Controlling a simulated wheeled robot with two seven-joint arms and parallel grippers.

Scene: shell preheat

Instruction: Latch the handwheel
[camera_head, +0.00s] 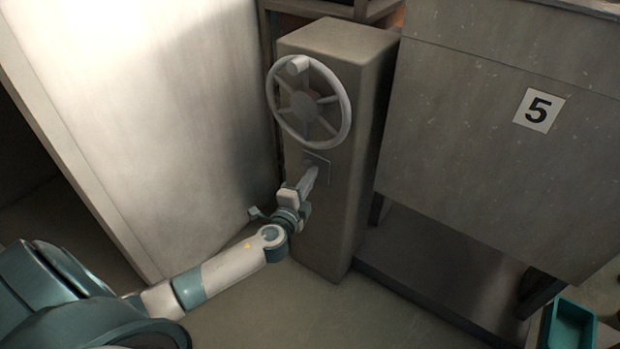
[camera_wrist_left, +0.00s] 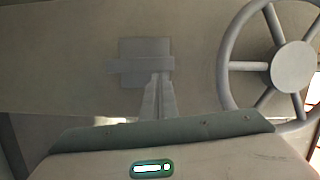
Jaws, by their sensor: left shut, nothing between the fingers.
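The handwheel (camera_head: 345,112) is a pale grey ring with spokes and a knob at its upper left, mounted on the front of a grey pedestal (camera_head: 365,170). It also shows at the right in the left wrist view (camera_wrist_left: 228,70). Below it on the pedestal is a small plate with a bar-like latch (camera_head: 317,160); in the left wrist view the latch (camera_wrist_left: 125,66) is a flat plate crossed by a bar. My left gripper (camera_head: 309,176) is shut, its fingertips at or just in front of the latch; I cannot tell if they touch. My right gripper is not in view.
A large pale panel (camera_head: 160,120) stands left of the pedestal. A teal bin (camera_head: 568,325) sits at the lower right. Floor (camera_head: 330,315) is clear in front of the pedestal.

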